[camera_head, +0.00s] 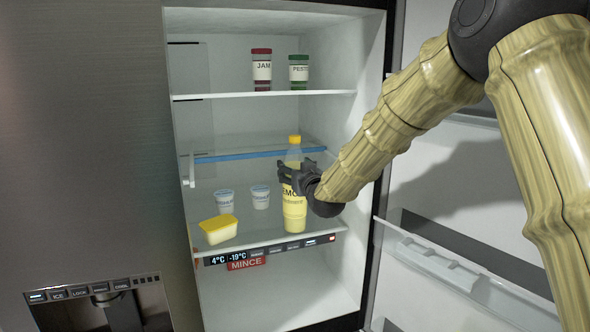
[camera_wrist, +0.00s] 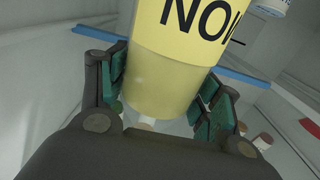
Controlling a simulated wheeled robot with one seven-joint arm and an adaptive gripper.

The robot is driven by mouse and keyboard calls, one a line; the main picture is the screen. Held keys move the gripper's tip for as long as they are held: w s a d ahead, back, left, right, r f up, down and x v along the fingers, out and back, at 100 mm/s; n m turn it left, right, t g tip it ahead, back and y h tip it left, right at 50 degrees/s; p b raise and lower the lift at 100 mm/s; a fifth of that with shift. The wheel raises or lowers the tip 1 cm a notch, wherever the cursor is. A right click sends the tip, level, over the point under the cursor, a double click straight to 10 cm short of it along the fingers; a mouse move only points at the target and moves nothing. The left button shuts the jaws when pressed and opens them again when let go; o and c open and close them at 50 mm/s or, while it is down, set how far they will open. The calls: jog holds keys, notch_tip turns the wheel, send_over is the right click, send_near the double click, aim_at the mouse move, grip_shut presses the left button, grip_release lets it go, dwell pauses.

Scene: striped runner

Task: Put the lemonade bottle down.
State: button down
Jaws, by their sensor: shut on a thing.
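The lemonade bottle (camera_head: 294,213) is clear with a yellow drink, a yellow label and an orange-yellow cap. It stands upright inside the open fridge, over the front of the middle glass shelf (camera_head: 262,226). I cannot tell whether its base touches the shelf. My gripper (camera_head: 299,178) reaches in from the right and is shut around the bottle's upper body, partly covering the label.
Left of the bottle stand two white tubs (camera_head: 225,201) (camera_head: 260,197) and a yellow tub (camera_head: 218,229). A jam jar (camera_head: 262,70) and a pesto jar (camera_head: 299,73) stand on the upper shelf (camera_head: 240,95). A red MINCE pack (camera_head: 246,264) is below. The open door (camera_head: 450,200) is at right.

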jog(key=c, duration=0.7)
grip_release()
jog(key=shift+f, duration=0.1)
jog(key=o, duration=0.4)
jog(key=shift+c, duration=0.2)
jog(key=shift+s, duration=0.1)
jog(key=b+v, duration=0.4)
jog(key=v, duration=0.8)
